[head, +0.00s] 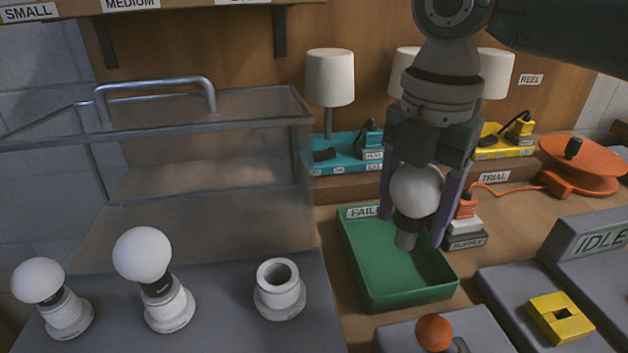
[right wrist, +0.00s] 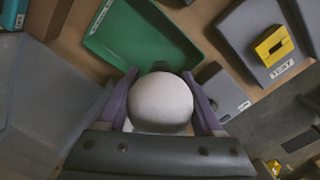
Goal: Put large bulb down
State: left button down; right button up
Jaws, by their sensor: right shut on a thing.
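My right gripper (head: 422,215) is shut on a white bulb (head: 416,190) with a dark collar and grey base pointing down. In the head view the bulb hangs in front of the green tray (head: 400,296) labelled FAIL; I cannot tell its height above it. The bulb also shows between the fingers in the right wrist view (right wrist: 160,103), with the green tray (right wrist: 125,35) beyond it. Two other white bulbs, a smaller one (head: 38,280) and a bigger one (head: 142,255), stand in white sockets at the left. A third socket (head: 279,289) is empty. My left gripper is not in view.
A clear case (head: 200,180) with a grey handle stands behind the sockets. An orange ball-shaped knob (head: 434,332) and a yellow block (head: 560,318) are at the front right. Lamps (head: 330,78), an orange reel (head: 580,165) and a TRIAL ledge (head: 494,176) are at the back.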

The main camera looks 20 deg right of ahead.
aim_at(404, 244)
jog(key=shift+f+b, duration=0.45)
jog(key=shift+f, duration=2.25)
jog(key=shift+f, duration=0.1)
jog(key=shift+f, duration=0.1)
jog(key=o, duration=1.1)
jog(key=shift+r, duration=0.25)
notch_tip(404, 244, up, 11)
jog(key=shift+f+p, duration=0.1)
jog(key=shift+p, duration=0.95)
jog(key=shift+r, duration=0.6)
